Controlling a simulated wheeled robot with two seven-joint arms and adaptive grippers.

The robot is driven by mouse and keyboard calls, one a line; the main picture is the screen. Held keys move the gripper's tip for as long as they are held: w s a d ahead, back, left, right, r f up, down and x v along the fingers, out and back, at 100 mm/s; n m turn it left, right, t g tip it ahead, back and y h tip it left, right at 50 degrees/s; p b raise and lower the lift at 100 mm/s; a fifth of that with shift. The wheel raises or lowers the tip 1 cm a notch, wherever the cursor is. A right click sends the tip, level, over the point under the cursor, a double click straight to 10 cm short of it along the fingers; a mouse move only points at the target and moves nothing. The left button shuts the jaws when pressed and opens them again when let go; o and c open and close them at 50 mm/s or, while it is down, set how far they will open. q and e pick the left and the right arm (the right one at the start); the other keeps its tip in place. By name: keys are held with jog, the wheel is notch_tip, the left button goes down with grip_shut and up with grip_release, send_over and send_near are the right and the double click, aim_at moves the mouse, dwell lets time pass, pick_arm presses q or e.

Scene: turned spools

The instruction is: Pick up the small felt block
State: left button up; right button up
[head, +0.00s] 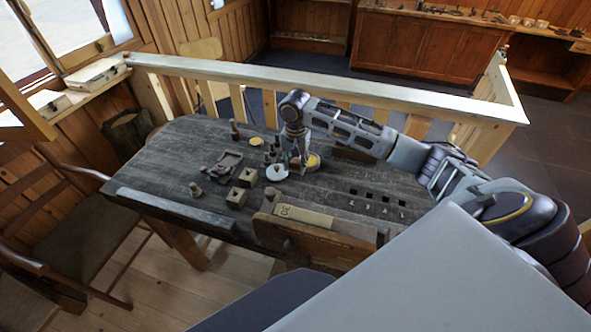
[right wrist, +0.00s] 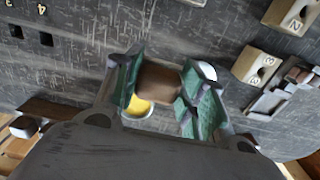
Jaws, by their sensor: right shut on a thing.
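A small brown block (right wrist: 158,82), which looks like the felt block, sits between the green finger pads of my right gripper (right wrist: 157,88) in the right wrist view. The pads press on it from both sides. In the head view my right gripper (head: 295,155) points down over the middle of the dark table, between a white cup and a yellow dish, and hides most of the block. I cannot tell how far the block is above the table. My left gripper is in neither view.
The dark wooden table (head: 160,165) holds a white cup (head: 277,172), a yellow dish (head: 313,161), numbered wooden blocks (head: 236,197) and several small turned pieces. Square holes (head: 369,196) lie on the right.

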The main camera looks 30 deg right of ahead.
jog(key=shift+r, duration=0.25)
jog(key=shift+o, duration=1.4)
jog(key=shift+c, duration=1.4)
jog(key=shift+r, duration=0.1)
